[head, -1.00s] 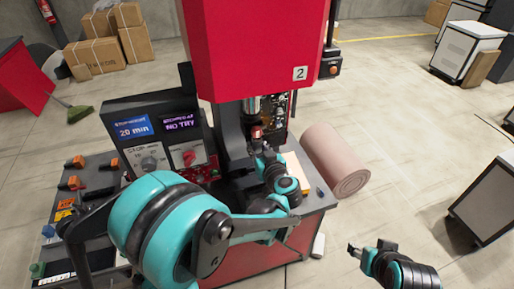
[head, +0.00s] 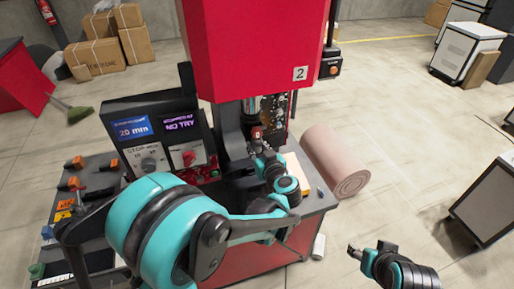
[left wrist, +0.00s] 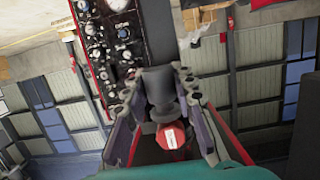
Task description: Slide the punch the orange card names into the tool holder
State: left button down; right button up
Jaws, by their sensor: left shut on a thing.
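My left gripper (head: 258,146) is under the ram of the red press, shut on a punch (head: 257,132). In the left wrist view the punch (left wrist: 171,136) shows a red, many-sided end with a pale mark between the fingers (left wrist: 172,118). A dark cylindrical part (left wrist: 160,85) lies just beyond it; I cannot tell whether they touch. The tool holder (head: 251,106) is at the lower end of the ram, above the gripper. An orange card (head: 65,204) lies on the left rack, too small to read. My right gripper (head: 355,250) is low at the right, away from the press.
The control box (head: 150,135) with two displays stands left of the ram. The rack (head: 100,180) at the left holds several orange-handled tools. A pale pink roll (head: 335,160) lies on the floor right of the press.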

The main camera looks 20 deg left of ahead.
aim_at(258, 145)
pick_arm(q)
jog(key=shift+w+a+b, duration=0.2)
jog(key=shift+w+a, duration=0.55)
jog(key=shift+w, duration=0.35)
jog(key=shift+w+a+b, duration=0.15)
jog(key=shift+w+a, duration=0.6)
jog(key=shift+w, duration=0.35)
jog(key=c, duration=1.2)
grip_release()
jog(key=shift+o, duration=0.2)
jog(key=v, duration=1.2)
jog(key=shift+w, duration=0.1)
